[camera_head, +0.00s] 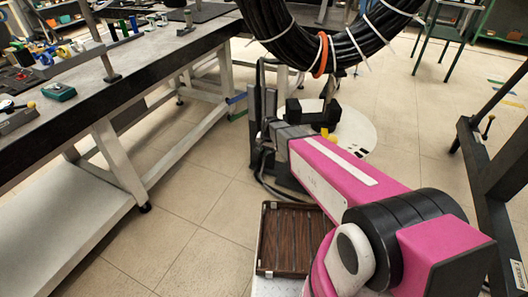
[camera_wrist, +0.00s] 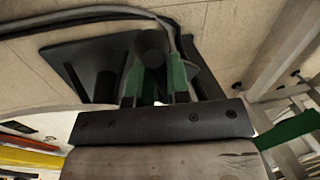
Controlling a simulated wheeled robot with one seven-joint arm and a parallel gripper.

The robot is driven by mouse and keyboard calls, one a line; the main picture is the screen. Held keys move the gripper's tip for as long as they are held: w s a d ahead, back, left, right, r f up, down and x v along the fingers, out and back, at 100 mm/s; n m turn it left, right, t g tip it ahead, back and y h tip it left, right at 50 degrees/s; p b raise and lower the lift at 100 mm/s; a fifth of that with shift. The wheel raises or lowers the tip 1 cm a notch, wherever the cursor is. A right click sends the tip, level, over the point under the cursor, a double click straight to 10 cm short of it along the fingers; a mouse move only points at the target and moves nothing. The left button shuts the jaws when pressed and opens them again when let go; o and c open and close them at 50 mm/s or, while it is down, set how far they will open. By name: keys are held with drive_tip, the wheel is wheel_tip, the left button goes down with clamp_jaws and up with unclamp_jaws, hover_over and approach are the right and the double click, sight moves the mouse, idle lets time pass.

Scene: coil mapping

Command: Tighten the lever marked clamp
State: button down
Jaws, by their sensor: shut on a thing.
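In the wrist view my gripper (camera_wrist: 157,85) has green fingertips on either side of a dark round-ended lever handle (camera_wrist: 151,45) and is shut on it. A dark flat plate (camera_wrist: 75,62) lies behind the handle. No clamp marking is legible on the handle. In the head view my pink arm reaches to a dark upright stand (camera_head: 261,95). The fingertips and the handle cannot be made out clearly there.
A thick black cable coil (camera_head: 283,35) with white ties and an orange band hangs above the stand. A long workbench (camera_head: 95,80) stands at left. A brown-lined tray (camera_head: 292,238) is beside my arm. A dark frame (camera_head: 482,165) stands at right. Tiled floor between is open.

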drive_tip(key=c, duration=1.1)
unclamp_jaws()
drive_tip(key=shift+r, duration=0.1)
wheel_tip(320, 180, up, 10)
drive_tip(key=d, duration=0.2)
drive_tip(key=shift+s+r, duration=0.25)
